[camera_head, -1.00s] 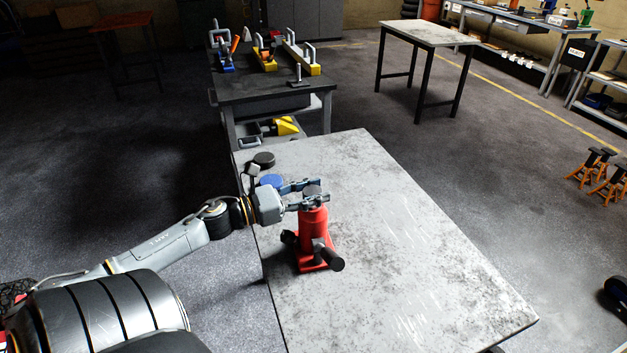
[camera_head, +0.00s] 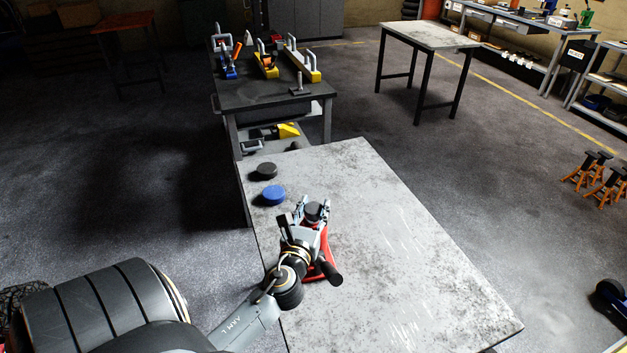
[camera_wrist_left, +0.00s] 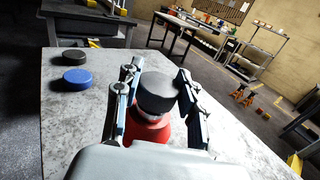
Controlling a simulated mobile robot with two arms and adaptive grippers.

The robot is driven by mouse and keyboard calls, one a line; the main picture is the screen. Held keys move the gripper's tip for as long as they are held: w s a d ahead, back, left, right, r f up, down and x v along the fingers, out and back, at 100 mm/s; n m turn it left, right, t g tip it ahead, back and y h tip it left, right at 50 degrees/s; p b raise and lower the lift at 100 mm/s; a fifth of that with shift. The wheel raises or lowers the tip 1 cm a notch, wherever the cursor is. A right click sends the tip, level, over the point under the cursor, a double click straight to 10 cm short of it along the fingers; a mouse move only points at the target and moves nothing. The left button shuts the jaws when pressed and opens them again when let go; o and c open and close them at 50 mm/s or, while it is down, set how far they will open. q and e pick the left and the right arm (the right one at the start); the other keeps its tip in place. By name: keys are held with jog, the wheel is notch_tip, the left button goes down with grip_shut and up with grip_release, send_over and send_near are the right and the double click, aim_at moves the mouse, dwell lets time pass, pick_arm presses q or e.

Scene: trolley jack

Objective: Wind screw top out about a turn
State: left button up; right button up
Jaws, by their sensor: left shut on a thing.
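My left gripper (camera_head: 314,208) comes from the near side and is shut on the screw top. In the left wrist view the dark screw top (camera_wrist_left: 157,92) stands between the two fingers of the gripper (camera_wrist_left: 158,100), with the red body (camera_wrist_left: 147,130) below it. My right gripper is not in view.
A blue puck (camera_head: 273,195) and a black puck (camera_head: 267,170) lie on the grey table (camera_head: 420,270) left of the jack. The table's right side is clear. A dark workbench (camera_head: 270,92) with clamps stands behind, and orange jack stands (camera_head: 600,180) stand on the floor at right.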

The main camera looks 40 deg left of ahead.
pick_arm(q)
jog(key=shift+d+f+n+g+y, duration=0.1)
jog(key=shift+f+n+g+y, duration=0.15)
jog(key=shift+n+g+y, duration=0.55)
jog(key=shift+s+f+y, duration=0.1)
jog(key=shift+y, duration=0.4)
jog(key=o, duration=1.1)
jog(key=shift+o, duration=0.5)
jog(key=shift+r, duration=0.2)
jog(key=v, duration=1.2)
